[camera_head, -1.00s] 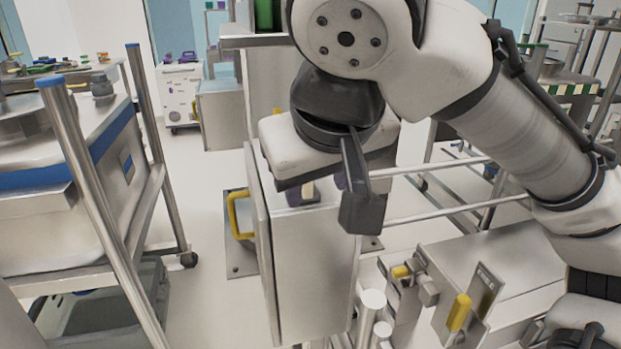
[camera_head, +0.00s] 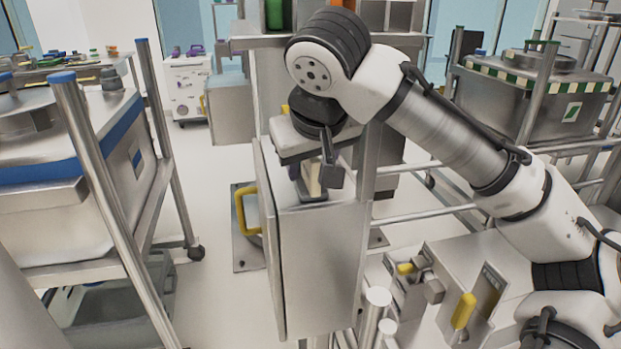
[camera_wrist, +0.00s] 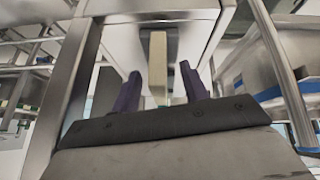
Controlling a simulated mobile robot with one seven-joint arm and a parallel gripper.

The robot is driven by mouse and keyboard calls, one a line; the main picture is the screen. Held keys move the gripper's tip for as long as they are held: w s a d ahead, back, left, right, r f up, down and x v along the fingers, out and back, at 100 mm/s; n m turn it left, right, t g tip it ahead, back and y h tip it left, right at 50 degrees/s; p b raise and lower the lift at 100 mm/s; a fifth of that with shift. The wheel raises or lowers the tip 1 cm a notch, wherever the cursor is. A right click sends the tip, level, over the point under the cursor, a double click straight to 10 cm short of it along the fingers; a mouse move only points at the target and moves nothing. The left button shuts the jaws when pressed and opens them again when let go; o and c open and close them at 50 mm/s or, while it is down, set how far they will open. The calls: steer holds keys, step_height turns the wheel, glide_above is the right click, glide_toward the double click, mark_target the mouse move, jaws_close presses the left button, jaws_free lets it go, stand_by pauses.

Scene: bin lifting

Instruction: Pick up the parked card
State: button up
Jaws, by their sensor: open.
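A flat, upright cream piece, apparently the parked card (camera_wrist: 158,62), stands in front of a grey metal surface in the wrist view. My gripper (camera_wrist: 160,78) is open, with one dark purple finger on each side of the card and a visible gap to each. Whether the fingertips are level with the card in depth I cannot tell. In the head view the cream piece (camera_head: 312,180) shows partly, just below my wrist, above the top of the steel cabinet. My gripper's fingers are mostly hidden there by my wrist.
A steel cabinet (camera_head: 320,265) with an open door and a yellow handle (camera_head: 243,212) stands below my gripper. A fixture with a yellow grip (camera_head: 463,310) is at lower right. A blue-trimmed bin (camera_head: 60,190) on a rack fills the left. A green-marked bin (camera_head: 540,90) stands at right.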

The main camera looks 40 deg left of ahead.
steer(key=shift+f, duration=0.1)
steer(key=shift+c, duration=0.3)
jaws_close()
